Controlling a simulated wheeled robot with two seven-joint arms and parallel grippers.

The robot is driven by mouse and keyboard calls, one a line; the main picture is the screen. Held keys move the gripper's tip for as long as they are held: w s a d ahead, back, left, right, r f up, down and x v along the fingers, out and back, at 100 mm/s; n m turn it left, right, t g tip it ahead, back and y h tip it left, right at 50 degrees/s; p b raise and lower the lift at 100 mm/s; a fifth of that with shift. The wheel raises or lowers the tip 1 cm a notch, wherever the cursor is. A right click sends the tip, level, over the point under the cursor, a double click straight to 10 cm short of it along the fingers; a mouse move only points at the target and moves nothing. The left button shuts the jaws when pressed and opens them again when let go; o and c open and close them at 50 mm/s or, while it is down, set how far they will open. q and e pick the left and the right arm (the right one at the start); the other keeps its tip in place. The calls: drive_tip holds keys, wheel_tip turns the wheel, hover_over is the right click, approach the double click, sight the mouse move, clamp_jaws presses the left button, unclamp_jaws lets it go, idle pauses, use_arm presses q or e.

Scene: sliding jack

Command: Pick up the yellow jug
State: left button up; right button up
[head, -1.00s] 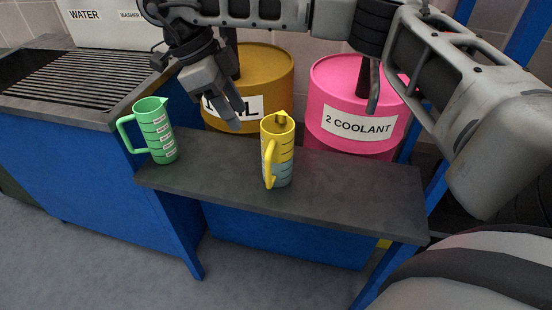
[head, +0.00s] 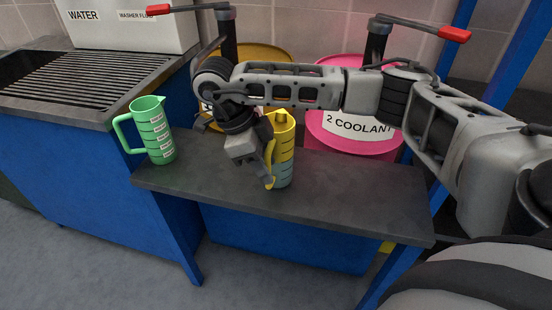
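The yellow jug (head: 284,150) stands upright on the dark shelf (head: 350,190), with a grey-blue lower part. Its handle side faces left and toward me. My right gripper (head: 268,180) hangs pointing down at the jug's left front, right by the handle, and covers part of it. One finger shows in front of the handle; the other is hidden, so I cannot tell whether the fingers touch or grip the handle. My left gripper is not in view.
A green jug (head: 155,130) stands at the shelf's left end. Behind are a pink coolant drum (head: 345,145) and a yellow-brown drum (head: 262,55), each under a pump with a red-tipped lever. A grated sink (head: 90,75) is at left. The shelf's right half is clear.

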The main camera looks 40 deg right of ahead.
sight(266, 156)
drive_tip(key=shift+f, duration=0.1)
clamp_jaws()
drive_tip(key=shift+r, duration=0.65)
drive_tip(key=r, duration=0.2)
drive_tip(key=r+p, duration=0.1)
drive_tip(key=shift+a, duration=0.25)
drive_tip(key=s+a+r, duration=0.1)
drive_tip(key=a+r, duration=0.3)
drive_tip(key=a, duration=0.2)
drive_tip(key=s+a+r+p, duration=0.1)
drive_tip(key=a+r, duration=0.3)
drive_tip(key=a, duration=0.3)
drive_tip(key=shift+a+r, duration=0.15)
drive_tip(key=shift+r, duration=0.25)
